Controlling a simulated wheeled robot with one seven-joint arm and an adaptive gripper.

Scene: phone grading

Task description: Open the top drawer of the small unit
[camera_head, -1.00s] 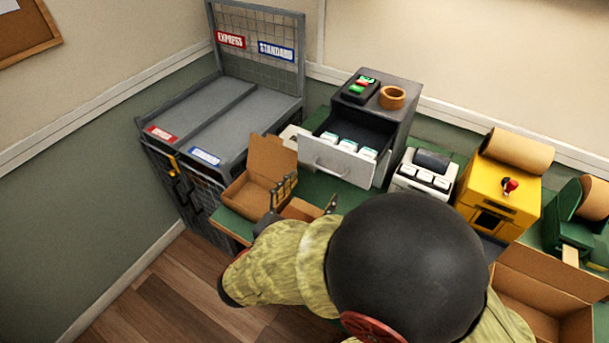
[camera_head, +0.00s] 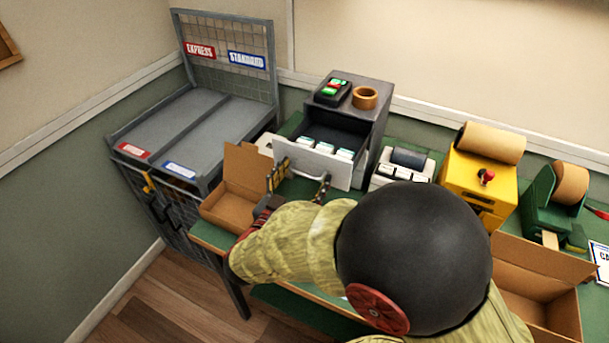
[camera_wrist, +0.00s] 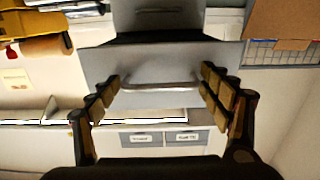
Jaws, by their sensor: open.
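The small grey unit (camera_head: 372,118) stands on the green table. Its top drawer (camera_head: 340,168) is pulled out, with several white packs (camera_head: 326,148) standing inside. In the wrist view the pale drawer front (camera_wrist: 230,60) faces me, with its bar handle (camera_wrist: 160,85) across the middle. My gripper (camera_head: 300,182) is at the drawer front. In the wrist view my gripper (camera_wrist: 159,82) is open, one finger by each end of the handle, and holds nothing. I cannot tell whether the fingers touch the front.
An open cardboard box (camera_head: 228,208) stands just left of my gripper. A white label printer (camera_head: 402,168) and a yellow machine (camera_head: 478,182) stand right of the unit. A larger open box (camera_head: 540,262) is at the right front. A black device (camera_head: 332,92) and tape roll (camera_head: 365,98) sit on the unit.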

